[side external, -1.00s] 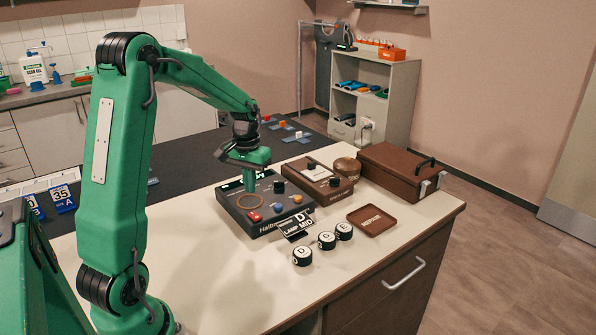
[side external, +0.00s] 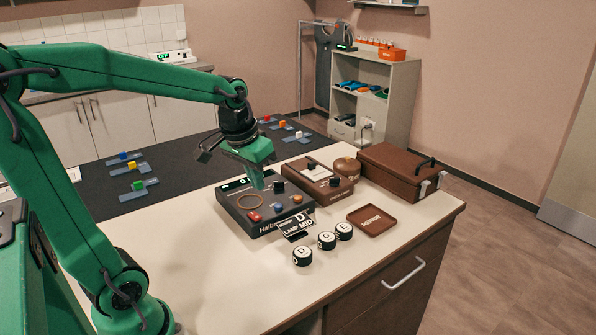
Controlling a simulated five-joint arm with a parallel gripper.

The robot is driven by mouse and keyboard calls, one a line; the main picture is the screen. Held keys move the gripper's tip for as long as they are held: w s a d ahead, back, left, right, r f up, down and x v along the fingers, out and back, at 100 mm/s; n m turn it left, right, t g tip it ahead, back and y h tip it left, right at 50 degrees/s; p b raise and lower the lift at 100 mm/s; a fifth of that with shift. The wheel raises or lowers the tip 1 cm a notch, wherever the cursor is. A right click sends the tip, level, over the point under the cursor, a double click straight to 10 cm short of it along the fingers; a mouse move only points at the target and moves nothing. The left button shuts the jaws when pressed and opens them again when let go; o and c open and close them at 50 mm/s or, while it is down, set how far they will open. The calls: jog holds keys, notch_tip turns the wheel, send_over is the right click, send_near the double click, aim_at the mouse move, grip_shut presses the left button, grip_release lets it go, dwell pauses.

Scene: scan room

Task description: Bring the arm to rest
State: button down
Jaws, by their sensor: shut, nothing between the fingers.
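My green arm reaches in from the left over the counter. My gripper (side external: 257,183) points down above the dark control box (side external: 258,222), with its fingers shut and nothing seen between them. The fingertips are close to the box's top, near its display and ring; I cannot tell whether they touch it. The box carries a red button, a blue knob and an orange knob along its front. A small sign (side external: 297,225) with "LAMP MID" and "D" stands at its front edge.
Three round lettered pieces (side external: 326,241) and a brown tray (side external: 372,220) lie in front. A brown instrument (side external: 318,179), a round brown container (side external: 347,169) and a brown case (side external: 402,172) stand right of the box. The pale counter's front left is clear.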

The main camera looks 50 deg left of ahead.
jog(key=s+d+r+m+t, duration=0.1)
jog(key=s+d+m+t, duration=0.1)
jog(key=s+d, duration=0.6)
jog(key=shift+s+r+m+t+h, duration=0.35)
jog(key=shift+s+m+t+h, duration=0.05)
jog(key=shift+s, duration=0.05)
